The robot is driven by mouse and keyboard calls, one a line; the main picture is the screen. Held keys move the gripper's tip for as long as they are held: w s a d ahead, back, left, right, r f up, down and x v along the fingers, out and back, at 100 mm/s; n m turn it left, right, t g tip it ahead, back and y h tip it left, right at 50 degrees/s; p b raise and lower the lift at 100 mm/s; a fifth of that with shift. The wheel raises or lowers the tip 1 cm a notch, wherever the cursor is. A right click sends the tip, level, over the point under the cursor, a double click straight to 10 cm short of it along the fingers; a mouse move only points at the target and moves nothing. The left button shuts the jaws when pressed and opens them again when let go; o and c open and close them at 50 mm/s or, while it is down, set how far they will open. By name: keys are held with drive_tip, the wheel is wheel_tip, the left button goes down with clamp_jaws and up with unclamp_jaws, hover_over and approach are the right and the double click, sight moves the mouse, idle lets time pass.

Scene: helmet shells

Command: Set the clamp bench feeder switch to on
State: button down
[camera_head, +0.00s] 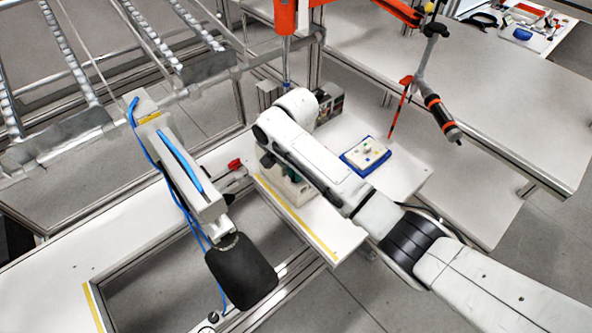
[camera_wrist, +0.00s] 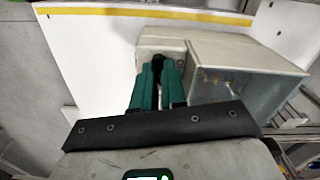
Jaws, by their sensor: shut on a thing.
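In the wrist view, my gripper (camera_wrist: 158,72) has two green fingers drawn close together. They are shut on a small dark part, which looks like the feeder switch (camera_wrist: 158,60), at the front of a beige box (camera_wrist: 172,44). The fingers hide most of this part, so I cannot tell its position. In the head view, my white arm comes from the lower right and covers most of the box (camera_head: 291,190). Only a bit of green finger shows there.
A metal-sided box (camera_wrist: 245,75) stands right beside the fingers. A black-ended clamp arm (camera_head: 240,272) stands at left. An orange-black tool (camera_head: 438,108) hangs at upper right.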

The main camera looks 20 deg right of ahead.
drive_tip(key=n, duration=1.1)
drive_tip(key=shift+n, duration=2.1)
drive_tip(key=shift+r, duration=0.1)
drive_tip(key=c, duration=1.5)
unclamp_jaws()
drive_tip(key=shift+o, duration=0.2)
